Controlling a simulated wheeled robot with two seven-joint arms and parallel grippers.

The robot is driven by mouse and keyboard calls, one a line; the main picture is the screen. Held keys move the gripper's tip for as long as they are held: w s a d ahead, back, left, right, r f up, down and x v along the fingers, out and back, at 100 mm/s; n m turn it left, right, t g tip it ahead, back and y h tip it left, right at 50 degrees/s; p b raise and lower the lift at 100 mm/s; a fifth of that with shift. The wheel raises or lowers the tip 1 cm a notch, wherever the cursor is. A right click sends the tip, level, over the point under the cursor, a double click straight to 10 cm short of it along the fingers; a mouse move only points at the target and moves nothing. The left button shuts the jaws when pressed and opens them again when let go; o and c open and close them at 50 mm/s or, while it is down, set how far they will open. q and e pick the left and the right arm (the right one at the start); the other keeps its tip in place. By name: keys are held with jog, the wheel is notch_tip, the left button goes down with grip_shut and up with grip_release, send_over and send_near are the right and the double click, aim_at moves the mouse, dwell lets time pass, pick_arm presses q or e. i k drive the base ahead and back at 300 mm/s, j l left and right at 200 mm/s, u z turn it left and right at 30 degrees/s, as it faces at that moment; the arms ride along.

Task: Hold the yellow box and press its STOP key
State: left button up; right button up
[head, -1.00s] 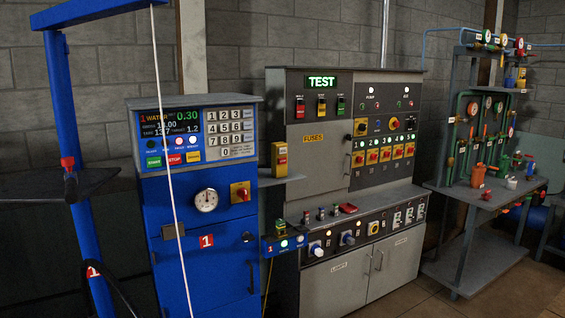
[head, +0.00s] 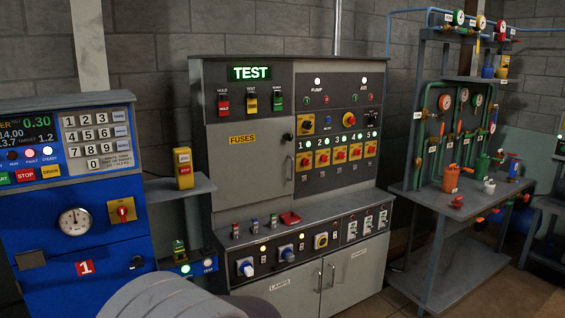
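The yellow box (head: 183,168) stands upright on a grey shelf (head: 168,188) between the blue cabinet and the grey test cabinet. A small red patch shows on its front; the lettering is too small to read. Neither of my grippers shows in the head view. A grey rounded part at the bottom, probably one of my arm links, shows without any fingers.
The blue cabinet (head: 95,228) with a keypad and gauge stands left. The grey cabinet (head: 240,173), marked TEST, stands right of the shelf. A small blue button box (head: 196,270) sits below the shelf. A bench (head: 460,200) with pipes and gauges stands at the right.

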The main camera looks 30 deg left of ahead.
aim_at(185, 170)
jog(key=i+l+u, duration=0.2)
jog(key=i, duration=0.2)
jog(key=i+l+u, duration=0.15)
jog(key=i, duration=0.3)
jog(key=i+l+u, duration=0.2)
jog(key=i, duration=0.2)
